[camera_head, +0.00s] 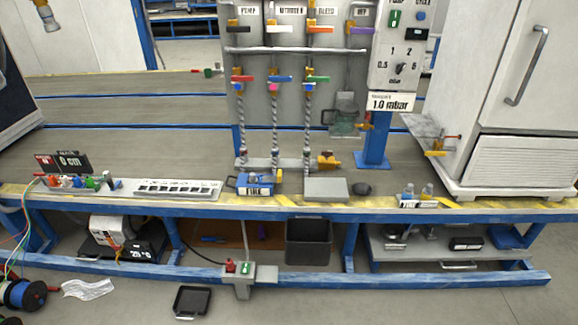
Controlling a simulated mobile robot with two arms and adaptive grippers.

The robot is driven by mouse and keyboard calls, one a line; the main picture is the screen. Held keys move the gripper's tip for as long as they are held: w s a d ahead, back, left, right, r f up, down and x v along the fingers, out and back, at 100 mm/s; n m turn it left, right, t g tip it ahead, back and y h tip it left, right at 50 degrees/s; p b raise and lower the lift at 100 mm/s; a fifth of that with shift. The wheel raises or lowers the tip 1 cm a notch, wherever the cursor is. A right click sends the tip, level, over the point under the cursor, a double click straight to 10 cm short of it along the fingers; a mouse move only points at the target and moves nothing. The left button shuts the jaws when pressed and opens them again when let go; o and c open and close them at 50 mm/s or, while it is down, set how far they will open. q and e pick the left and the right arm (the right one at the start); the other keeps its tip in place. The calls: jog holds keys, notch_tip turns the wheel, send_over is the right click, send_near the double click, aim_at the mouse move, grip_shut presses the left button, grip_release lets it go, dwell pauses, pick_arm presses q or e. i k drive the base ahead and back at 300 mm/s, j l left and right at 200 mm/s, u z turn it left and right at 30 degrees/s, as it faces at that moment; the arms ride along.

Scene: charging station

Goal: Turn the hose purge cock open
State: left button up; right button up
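Several small valves with coloured levers sit on the grey manifold panel (257,55). The lower row has a red lever (246,78), a blue lever (281,79) and a green lever (318,79), all lying roughly sideways. Below them, three braided hoses (274,130) hang down to a grey bar (262,163). A yellow fitting (328,160) is at the bar's right end. Another brass valve with a red handle (452,137) is by the white cabinet. I cannot tell which is the hose purge cock. Neither gripper is in view.
The workbench (380,205) runs across the front, with a blue box (255,184), a grey block (325,189) and a white strip (170,188) on it. The white cabinet (522,90) stands right. A black tray (192,301) lies on the floor.

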aim_at(327, 154)
jog(key=i, duration=0.85)
jog(key=i+z, duration=0.2)
jog(key=z, duration=0.2)
jog(key=i+j+z, duration=0.1)
jog(key=z, duration=0.3)
jog(key=i+j+z, duration=0.15)
jog(key=z, duration=0.3)
jog(key=i+j, duration=0.05)
jog(key=i, duration=0.05)
